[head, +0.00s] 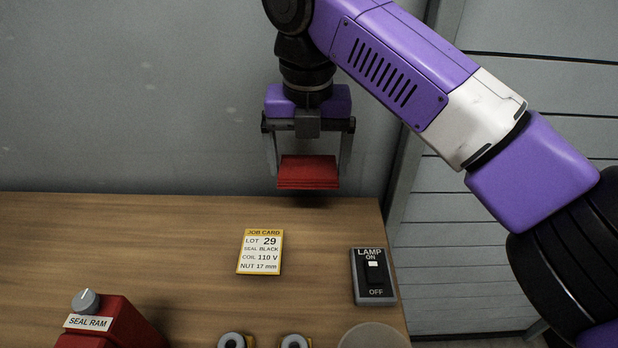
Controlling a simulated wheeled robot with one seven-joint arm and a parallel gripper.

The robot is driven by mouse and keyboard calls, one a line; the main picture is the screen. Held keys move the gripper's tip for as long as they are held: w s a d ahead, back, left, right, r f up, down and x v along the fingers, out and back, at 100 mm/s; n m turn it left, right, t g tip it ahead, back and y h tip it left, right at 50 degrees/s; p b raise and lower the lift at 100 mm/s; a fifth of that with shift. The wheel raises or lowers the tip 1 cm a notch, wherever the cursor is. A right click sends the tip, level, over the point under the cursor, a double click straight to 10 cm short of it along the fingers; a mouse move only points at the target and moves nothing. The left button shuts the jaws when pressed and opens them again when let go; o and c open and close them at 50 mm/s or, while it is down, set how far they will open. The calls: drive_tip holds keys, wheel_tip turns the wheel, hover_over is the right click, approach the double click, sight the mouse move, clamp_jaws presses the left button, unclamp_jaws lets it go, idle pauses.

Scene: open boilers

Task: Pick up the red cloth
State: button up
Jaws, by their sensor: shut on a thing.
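The red cloth (308,172) is a folded, flat red stack. It is held between the two fingers of my gripper (308,170), which is shut on it. The gripper points down over the back right part of the wooden table. The cloth hangs clear of the table top, with a dark shadow below it.
A job card (261,251) lies on the wooden table (130,230). A lamp switch (373,276) sits near the right edge. A red box with a seal ram knob (100,322) is at front left. Two round-topped parts and a round grey thing (373,338) are cut off in front. The table's left back is clear.

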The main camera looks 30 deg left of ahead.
drive_tip(key=s+d, duration=0.4)
drive_tip(key=s, duration=0.4)
drive_tip(key=s+d, duration=0.4)
drive_tip(key=s, duration=0.5)
drive_tip(key=shift+d+f, duration=0.2)
drive_tip(key=shift+f, duration=0.05)
